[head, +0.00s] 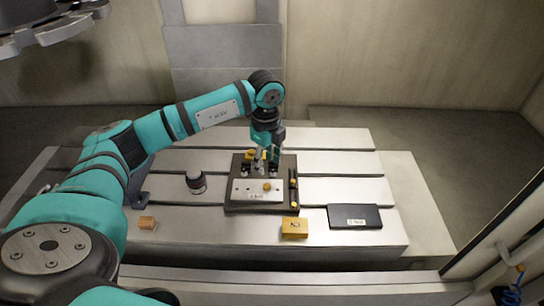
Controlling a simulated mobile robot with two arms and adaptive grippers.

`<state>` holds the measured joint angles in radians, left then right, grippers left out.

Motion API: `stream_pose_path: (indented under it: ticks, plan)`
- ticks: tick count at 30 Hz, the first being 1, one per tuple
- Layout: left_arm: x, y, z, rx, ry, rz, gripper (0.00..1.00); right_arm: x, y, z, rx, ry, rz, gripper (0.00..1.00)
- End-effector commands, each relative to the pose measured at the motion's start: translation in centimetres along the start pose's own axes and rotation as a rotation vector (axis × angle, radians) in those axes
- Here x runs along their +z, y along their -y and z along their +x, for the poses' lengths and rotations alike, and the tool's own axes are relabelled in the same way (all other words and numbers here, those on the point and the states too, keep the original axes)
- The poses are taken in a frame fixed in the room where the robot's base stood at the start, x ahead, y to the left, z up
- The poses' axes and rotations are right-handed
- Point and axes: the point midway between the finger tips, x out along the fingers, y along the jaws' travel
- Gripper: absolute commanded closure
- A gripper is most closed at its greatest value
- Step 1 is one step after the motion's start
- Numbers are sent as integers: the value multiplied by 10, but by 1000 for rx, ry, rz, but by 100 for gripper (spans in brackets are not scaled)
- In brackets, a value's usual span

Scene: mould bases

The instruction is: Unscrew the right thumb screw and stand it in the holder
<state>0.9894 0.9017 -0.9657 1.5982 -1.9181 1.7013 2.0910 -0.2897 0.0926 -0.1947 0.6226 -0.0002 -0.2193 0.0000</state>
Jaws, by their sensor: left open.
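The mould base is a dark plate (232,200) with a light metal top (243,187), lying on the slotted table. My left gripper (260,168) comes down over its back part, open. An orange-yellow knob (267,187) shows on the light top, in front of the gripper. More yellow (251,155) shows at the back, beside the gripper and partly hidden by it; I cannot tell if the fingers touch anything. A narrow dark strip (293,189) with small yellow spots runs along the plate's right side; it may be the holder. My right gripper is not in view.
A yellow labelled block (294,227) stands in front of the plate. A black flat case (354,216) lies to the right. A dark round piece (196,182) and a small orange-brown block (147,222) are on the left. The table (345,160) is clear at the back right.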

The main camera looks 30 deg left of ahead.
Motion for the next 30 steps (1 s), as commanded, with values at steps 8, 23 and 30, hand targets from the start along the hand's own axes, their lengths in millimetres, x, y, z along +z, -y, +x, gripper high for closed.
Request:
stream_pose_path:
  ticks: [8, 23, 30]
  plan:
    - [0, 0, 25, 1, 0, 2, 56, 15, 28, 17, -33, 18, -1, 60]
    - [0, 0, 56, -1, 1, 191, 56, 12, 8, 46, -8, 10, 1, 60]
    - [0, 0, 55, 0, 1, 493, 56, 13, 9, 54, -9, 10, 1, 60]
